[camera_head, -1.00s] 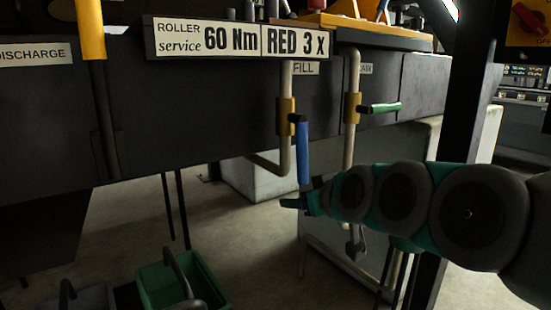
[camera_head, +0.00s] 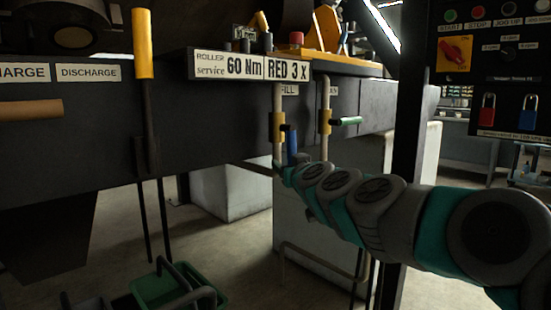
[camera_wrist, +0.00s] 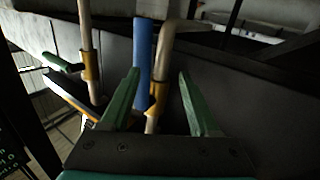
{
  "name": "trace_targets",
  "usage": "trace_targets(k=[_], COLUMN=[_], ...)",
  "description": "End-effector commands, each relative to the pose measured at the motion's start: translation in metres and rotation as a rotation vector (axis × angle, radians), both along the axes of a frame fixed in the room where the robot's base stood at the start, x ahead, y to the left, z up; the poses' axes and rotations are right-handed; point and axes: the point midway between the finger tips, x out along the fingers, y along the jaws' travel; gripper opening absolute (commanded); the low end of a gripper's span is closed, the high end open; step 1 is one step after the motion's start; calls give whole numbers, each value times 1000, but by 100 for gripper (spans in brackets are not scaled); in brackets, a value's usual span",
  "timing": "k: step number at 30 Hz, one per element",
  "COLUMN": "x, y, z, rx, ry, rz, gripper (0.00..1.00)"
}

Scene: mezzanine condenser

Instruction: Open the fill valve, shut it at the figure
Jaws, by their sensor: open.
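The fill valve has a yellow body (camera_head: 278,127) on a beige pipe below the partly hidden FILL label (camera_head: 289,89). Its blue lever (camera_head: 291,143) hangs down, its lower end hidden by my arm. My gripper (camera_head: 284,170) is low beside that lever, small and partly hidden in the head view. In the wrist view my open green fingers (camera_wrist: 159,72) point toward the blue lever (camera_wrist: 143,60), which appears between them, nearer the left finger. The yellow body (camera_wrist: 158,98) also shows between them. I cannot tell whether they touch the lever. No fill figure is readable.
A second valve with a green lever (camera_head: 345,121) sticking out sideways is just right of it. A dark post (camera_head: 408,130) and a control panel (camera_head: 492,70) stand at right. A tall yellow-handled lever (camera_head: 142,45) is at left; a green bin (camera_head: 175,285) is on the floor.

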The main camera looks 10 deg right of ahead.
Motion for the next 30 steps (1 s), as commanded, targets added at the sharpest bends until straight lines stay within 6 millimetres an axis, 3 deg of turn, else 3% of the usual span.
trace_targets(k=[6,13,24,30], x=[7,17,65,82], y=[-16,-18,-16,-15], z=[4,5,6,4], rx=[-1,-1,0,0], ry=[-21,-25,-26,-23], rz=[-49,-57,-56,-57], gripper=[62,62,62,62])
